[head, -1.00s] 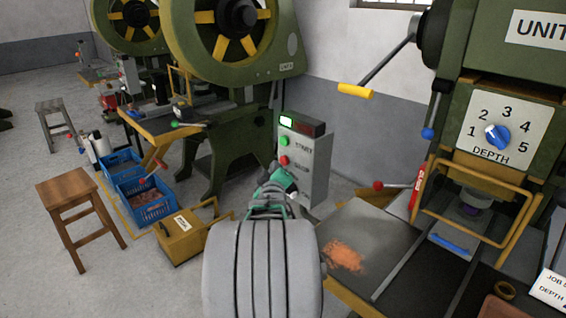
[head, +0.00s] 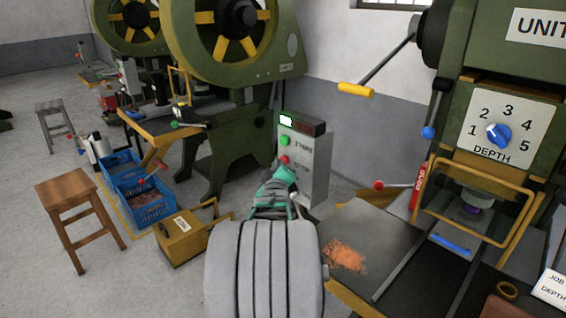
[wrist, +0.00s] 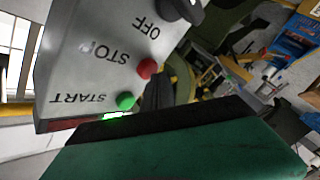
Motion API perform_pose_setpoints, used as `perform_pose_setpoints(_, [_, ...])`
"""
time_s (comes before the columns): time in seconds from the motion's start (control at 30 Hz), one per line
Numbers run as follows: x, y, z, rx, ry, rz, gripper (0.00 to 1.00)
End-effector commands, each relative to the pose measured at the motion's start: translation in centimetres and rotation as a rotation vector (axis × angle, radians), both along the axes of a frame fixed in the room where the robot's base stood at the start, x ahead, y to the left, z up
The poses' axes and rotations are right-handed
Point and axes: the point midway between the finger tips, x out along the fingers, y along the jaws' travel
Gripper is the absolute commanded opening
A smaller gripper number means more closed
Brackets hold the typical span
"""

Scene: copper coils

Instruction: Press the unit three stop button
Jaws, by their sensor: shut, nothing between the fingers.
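A grey control box (head: 315,170) stands in the middle of the head view, with a green start button (head: 284,141) above a red stop button (head: 284,160). The wrist view shows the box upside down, with the red button (wrist: 147,68) beside the word STOP, the green button (wrist: 125,101) beside START and a black knob near OFF. My gripper (head: 284,172) is shut and empty, just below the red button in the head view. Its dark fingertips (wrist: 157,92) appear close to the red button in the wrist view. I cannot tell whether they touch. No unit number is readable on the box.
A green press with a depth dial (head: 493,133) and yellow guard stands at right; its UNIT sign (head: 538,30) is cut off. A red-knobbed lever (head: 378,185) lies right of the box. Another green press (head: 240,130) stands behind. A stool (head: 68,190) and blue crates are at left.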

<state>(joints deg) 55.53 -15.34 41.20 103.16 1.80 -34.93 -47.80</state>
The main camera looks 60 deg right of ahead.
Motion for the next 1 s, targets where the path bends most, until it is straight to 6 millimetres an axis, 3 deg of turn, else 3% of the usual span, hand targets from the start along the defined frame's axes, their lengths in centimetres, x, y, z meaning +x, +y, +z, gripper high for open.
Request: perform_pose_setpoints(1.0, [-0.16, -0.54, -0.05, 0.000, 0.001, -0.001, 0.00])
